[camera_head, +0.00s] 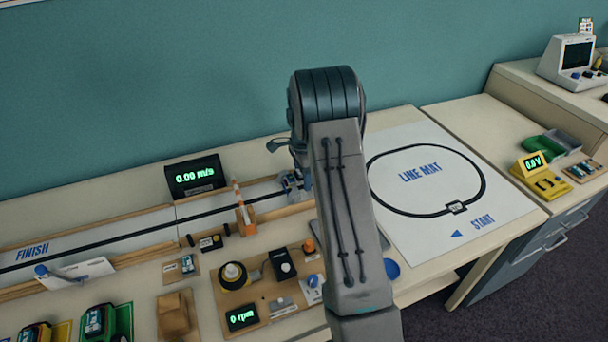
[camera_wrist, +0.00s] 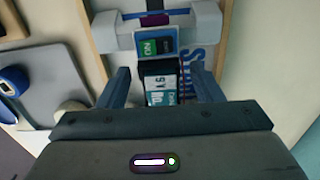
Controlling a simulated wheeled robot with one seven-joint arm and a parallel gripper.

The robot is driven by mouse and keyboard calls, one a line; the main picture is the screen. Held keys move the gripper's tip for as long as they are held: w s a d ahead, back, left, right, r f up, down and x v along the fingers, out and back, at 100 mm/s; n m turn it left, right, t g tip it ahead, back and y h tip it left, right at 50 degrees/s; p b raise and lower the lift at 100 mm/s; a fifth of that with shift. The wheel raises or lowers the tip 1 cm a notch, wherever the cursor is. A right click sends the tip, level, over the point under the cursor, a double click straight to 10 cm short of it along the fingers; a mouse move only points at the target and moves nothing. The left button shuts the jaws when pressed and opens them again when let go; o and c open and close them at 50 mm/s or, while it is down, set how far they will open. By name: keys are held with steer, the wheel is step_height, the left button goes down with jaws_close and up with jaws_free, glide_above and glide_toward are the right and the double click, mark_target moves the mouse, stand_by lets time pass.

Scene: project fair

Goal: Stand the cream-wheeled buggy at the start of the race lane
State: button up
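The buggy (camera_wrist: 160,45) with cream wheels (camera_wrist: 205,20) is in the wrist view, its blue and teal body with a dark battery pack lying between my fingers. It stands in the race lane (camera_wrist: 213,78), over the blue START lettering (camera_wrist: 186,75), part of which it covers. In the head view the buggy (camera_head: 291,185) shows at the right end of the lane (camera_head: 130,228), partly behind my arm. My gripper (camera_wrist: 162,80) is open around the rear of the buggy, with gaps on both sides. My arm hides the gripper in the head view.
Wooden rails edge the lane. A striped orange gate (camera_head: 243,212) stands left of the buggy, and a speed display (camera_head: 194,176) reads 0.00 m/s behind it. A motor board (camera_head: 262,300) lies in front. The line mat (camera_head: 425,240) is to the right.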

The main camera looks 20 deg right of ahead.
step_height(320, 180, up, 14)
stand_by(0.5)
